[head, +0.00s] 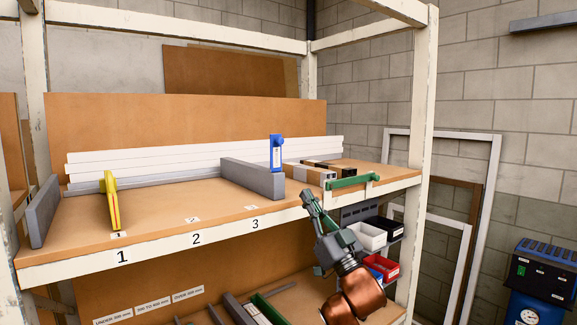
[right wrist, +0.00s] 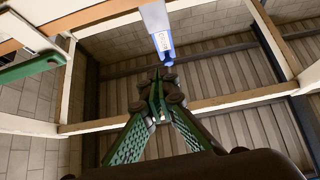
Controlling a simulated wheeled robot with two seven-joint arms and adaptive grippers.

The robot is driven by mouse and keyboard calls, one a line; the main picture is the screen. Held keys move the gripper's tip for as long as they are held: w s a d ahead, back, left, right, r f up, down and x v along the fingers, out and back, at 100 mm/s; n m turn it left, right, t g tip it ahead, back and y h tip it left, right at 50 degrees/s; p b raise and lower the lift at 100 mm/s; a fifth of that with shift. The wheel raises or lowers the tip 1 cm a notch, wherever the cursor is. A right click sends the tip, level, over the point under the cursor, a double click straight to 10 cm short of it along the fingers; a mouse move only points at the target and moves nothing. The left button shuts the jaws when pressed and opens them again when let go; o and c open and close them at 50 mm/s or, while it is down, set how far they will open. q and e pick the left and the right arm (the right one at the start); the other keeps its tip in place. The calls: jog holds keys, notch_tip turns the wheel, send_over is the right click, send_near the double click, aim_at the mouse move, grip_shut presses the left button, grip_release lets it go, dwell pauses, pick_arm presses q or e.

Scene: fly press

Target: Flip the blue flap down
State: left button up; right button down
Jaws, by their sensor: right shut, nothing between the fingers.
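The blue flap (head: 276,152) stands upright with a white label on its face. It is at the grey divider (head: 252,178) near number 3 on the shelf. In the right wrist view the blue flap (right wrist: 167,54) shows just beyond the fingertips. My right gripper (head: 307,195) is shut and empty. In the head view it is below and right of the flap, in front of the shelf edge, with a visible gap to the flap. Its green fingers also show in the right wrist view (right wrist: 157,82). My left gripper is not in view.
A yellow piece (head: 112,201) stands near number 1. White boards (head: 200,156) lie along the shelf's back. A green bar (head: 354,181) sits at the shelf's front edge, right of the flap. Bins (head: 367,236) are below. A white post (head: 419,160) stands at right.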

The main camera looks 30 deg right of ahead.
aim_at(278, 153)
jog(key=s+r+t+y, duration=0.1)
jog(key=s+r, duration=0.2)
jog(key=r, duration=0.2)
jog(key=shift+a+n, duration=0.2)
jog(key=shift+n, duration=0.1)
jog(key=shift+r, duration=0.1)
jog(key=w+f+p+x, duration=0.1)
jog(key=x, duration=0.5)
jog(key=w+f+p+x, duration=0.1)
jog(key=x, duration=0.5)
jog(key=shift+w+r, duration=0.2)
jog(key=shift+r, duration=0.1)
jog(key=shift+a+p, duration=0.15)
jog(key=shift+p, duration=0.15)
